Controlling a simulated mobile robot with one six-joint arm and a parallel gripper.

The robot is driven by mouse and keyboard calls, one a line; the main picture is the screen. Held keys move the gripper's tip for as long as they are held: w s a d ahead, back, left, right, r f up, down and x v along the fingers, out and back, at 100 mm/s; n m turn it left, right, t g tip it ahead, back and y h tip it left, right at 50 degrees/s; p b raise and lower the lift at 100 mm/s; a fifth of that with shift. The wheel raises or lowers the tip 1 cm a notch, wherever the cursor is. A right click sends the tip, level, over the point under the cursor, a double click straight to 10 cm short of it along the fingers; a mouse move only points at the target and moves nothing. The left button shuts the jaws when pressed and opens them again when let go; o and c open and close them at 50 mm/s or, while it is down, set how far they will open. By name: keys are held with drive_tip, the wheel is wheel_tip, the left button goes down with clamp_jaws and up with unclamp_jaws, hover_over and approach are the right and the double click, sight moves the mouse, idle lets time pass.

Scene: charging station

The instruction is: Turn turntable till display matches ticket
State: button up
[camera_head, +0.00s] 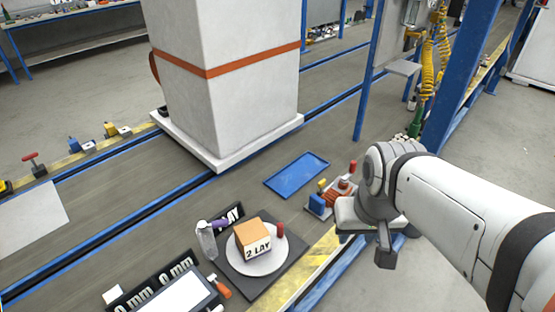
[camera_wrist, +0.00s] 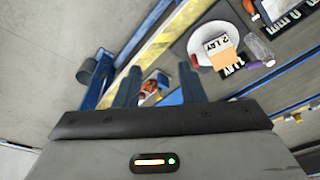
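The turntable is a round pale disc (camera_head: 245,266) on a dark square base near the bottom centre of the head view. An orange-brown block with a white "2 LAY" face (camera_head: 258,251) stands on it, and a red peg (camera_head: 280,230) stands at its right edge. The disc (camera_wrist: 202,57) and the block (camera_wrist: 224,60) also show upside down in the wrist view. A dark plate with "LAY" lettering (camera_head: 234,212) stands behind the disc, partly hidden. I cannot tell which item is the ticket. My gripper (camera_head: 385,243) is open and empty, right of the turntable and apart from it.
Black plates reading "0 mm" (camera_head: 180,267), a dark-framed white panel (camera_head: 185,294) and an orange-handled tool (camera_head: 221,289) lie left of the turntable. A clear bottle (camera_head: 207,242) stands beside it. A blue tray (camera_head: 297,174) and red-orange device (camera_head: 339,190) are behind; a large white column (camera_head: 230,105) rises beyond.

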drive_tip(key=shift+s+a, duration=0.1)
drive_tip(key=shift+o, duration=1)
drive_tip(key=shift+w+f, duration=0.15)
drive_tip(key=shift+w, duration=0.2)
drive_tip(key=n+g+b, duration=0.3)
drive_tip(key=b, duration=1.4)
hover_over(280, 224)
wheel_tip(280, 224, down, 31)
drive_tip(key=shift+s+r, duration=0.1)
drive_tip(key=shift+s, duration=0.05)
wheel_tip(280, 224, down, 8)
drive_tip(key=shift+b, duration=0.7)
drive_tip(key=shift+c, duration=0.6)
